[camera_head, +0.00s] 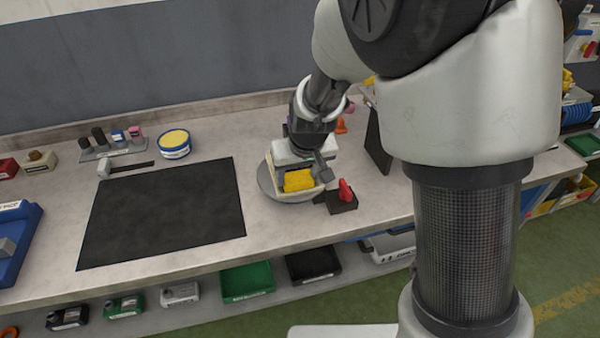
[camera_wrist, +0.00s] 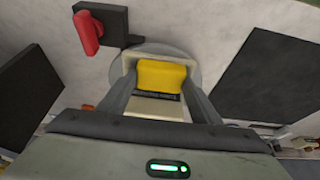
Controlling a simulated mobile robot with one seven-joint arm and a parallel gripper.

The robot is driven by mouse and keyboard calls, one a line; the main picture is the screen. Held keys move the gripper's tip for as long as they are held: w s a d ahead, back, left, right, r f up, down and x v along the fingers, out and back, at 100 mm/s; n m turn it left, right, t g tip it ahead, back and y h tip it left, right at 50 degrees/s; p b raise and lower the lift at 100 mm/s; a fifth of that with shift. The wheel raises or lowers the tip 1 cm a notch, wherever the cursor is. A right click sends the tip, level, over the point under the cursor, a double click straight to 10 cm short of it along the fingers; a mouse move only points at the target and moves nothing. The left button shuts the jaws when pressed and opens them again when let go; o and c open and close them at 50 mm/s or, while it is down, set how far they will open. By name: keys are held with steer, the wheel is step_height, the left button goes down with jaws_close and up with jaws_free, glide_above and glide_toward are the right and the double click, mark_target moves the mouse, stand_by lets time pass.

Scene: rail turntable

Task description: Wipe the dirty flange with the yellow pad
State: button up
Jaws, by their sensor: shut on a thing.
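My gripper (camera_wrist: 160,92) is shut on the yellow pad (camera_wrist: 162,75), which sits between its two fingers. In the head view the yellow pad (camera_head: 298,181) shows below my gripper (camera_head: 305,170), over a round grey turntable (camera_head: 268,183) on the bench. A pale cream block-like part (camera_wrist: 155,105) shows right by the pad in the wrist view. The turntable's rim (camera_wrist: 208,62) shows around the pad there. I cannot tell which part is the dirty flange, or whether the pad touches the surface below. No dirt can be made out.
A red-handled clamp on a dark base (camera_head: 345,195) stands close to the turntable's right. A dark upright panel (camera_head: 378,140) stands behind it. A black mat (camera_head: 165,212) lies to the left.

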steer(key=shift+s+a+r+p, duration=0.1)
steer(key=shift+a+p, duration=0.25)
steer(key=shift+a, duration=0.35)
steer(key=shift+a, duration=0.1)
steer(key=shift+a, duration=0.1)
steer(key=shift+s+a+p, duration=0.3)
steer(key=shift+a+p, duration=0.25)
steer(key=shift+a, duration=0.3)
steer(key=shift+d, duration=0.15)
steer(key=shift+w+d+f+b, duration=0.15)
steer(key=shift+d+f+b, duration=0.1)
steer(key=shift+d+b, duration=0.25)
steer(key=shift+d, duration=0.4)
